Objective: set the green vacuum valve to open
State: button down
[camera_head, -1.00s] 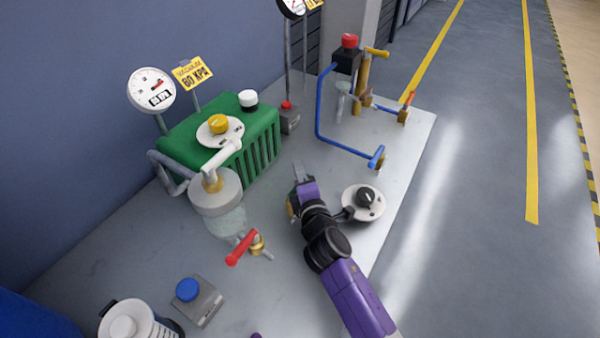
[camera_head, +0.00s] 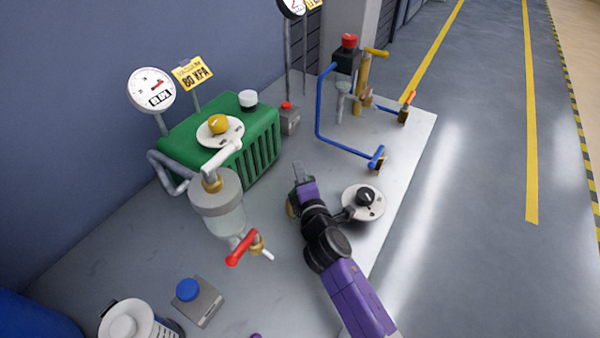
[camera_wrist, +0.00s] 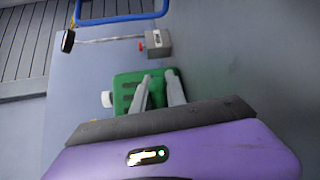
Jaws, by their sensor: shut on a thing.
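My gripper (camera_head: 303,178) is low over the bench in the head view, between the green pump and the white dial with a black knob. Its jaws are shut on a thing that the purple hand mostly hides. Only a brass and dark green bit of it, which I take for the green vacuum valve (camera_head: 291,206), shows at the hand's left side. Its handle angle cannot be read. In the wrist view the two grey fingers (camera_wrist: 160,92) point ahead, with the green pump (camera_wrist: 126,84) behind them.
The green pump (camera_head: 262,150) carries a yellow knob (camera_head: 218,124). A glass jar (camera_head: 228,222) with a red-handled valve (camera_head: 241,248) stands left of my gripper. The black-knob dial (camera_head: 376,208) is close on the right. Blue pipes (camera_head: 319,110) stand behind. A blue button (camera_head: 187,290) is at front.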

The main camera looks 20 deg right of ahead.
jog(key=shift+f+b, duration=0.2)
jog(key=shift+b, duration=0.15)
jog(key=shift+s+f+m+h+b, duration=0.2)
jog(key=shift+m+h+b, duration=0.15)
jog(key=shift+b, duration=0.85)
jog(key=h+b, duration=0.1)
jog(key=m+h+b, duration=0.1)
jog(key=b, duration=0.1)
jog(key=shift+s+d+g, duration=0.3)
jog(key=shift+d+g, duration=0.05)
jog(key=shift+g, duration=0.05)
jog(key=shift+s+d+m+h+b, duration=0.15)
jog(key=shift+m+h+b, duration=0.4)
jog(key=shift+b, duration=0.15)
jog(key=shift+s+d+r+m+g+h+b, duration=0.15)
jog(key=shift+s+d+m+g+h+b, duration=0.1)
jog(key=shift+m+g+h+b, duration=0.2)
jog(key=shift+s+d+r+m+g+h+b, duration=0.15)
jog(key=shift+s+m+g+h+b, duration=0.15)
jog(key=shift+h, duration=0.25)
jog(key=c, duration=1.3)
grip_release()
jog(key=shift+c, duration=0.2)
